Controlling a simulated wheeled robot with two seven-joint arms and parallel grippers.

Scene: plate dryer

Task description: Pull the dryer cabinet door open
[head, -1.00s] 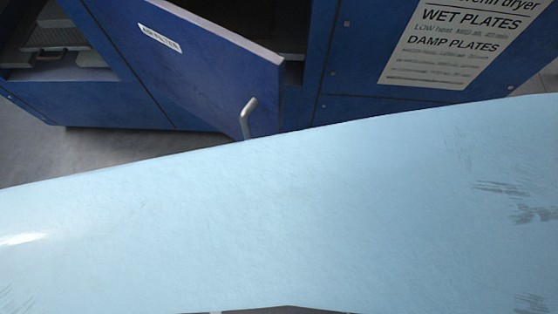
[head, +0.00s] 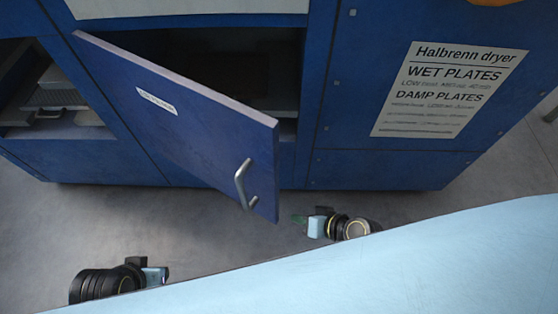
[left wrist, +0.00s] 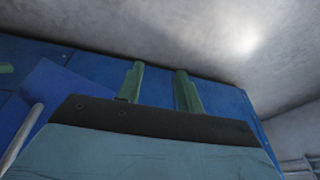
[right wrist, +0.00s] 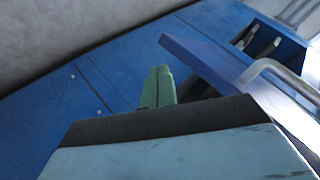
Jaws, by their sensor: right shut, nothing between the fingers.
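The blue dryer cabinet door (head: 180,115) stands ajar, swung out on its left side, with its free edge to the right. Its silver bar handle (head: 241,186) sits near that edge. My right gripper (head: 300,219) is right of the handle, apart from it, shut and empty; its green fingers (right wrist: 157,86) are together in the right wrist view, where the handle (right wrist: 282,74) shows at right. My left gripper (head: 164,274) is below and left of the handle, apart from the door. Its fingers (left wrist: 160,88) are spread and empty in the left wrist view, with the handle (left wrist: 22,138) at left.
The blue dryer body (head: 330,165) stands behind the door, with a dark opening (head: 215,65) inside. A paper sign (head: 450,88) is on its right panel. An open bay with trays (head: 50,95) is at left. Grey floor (head: 230,245) is clear in front.

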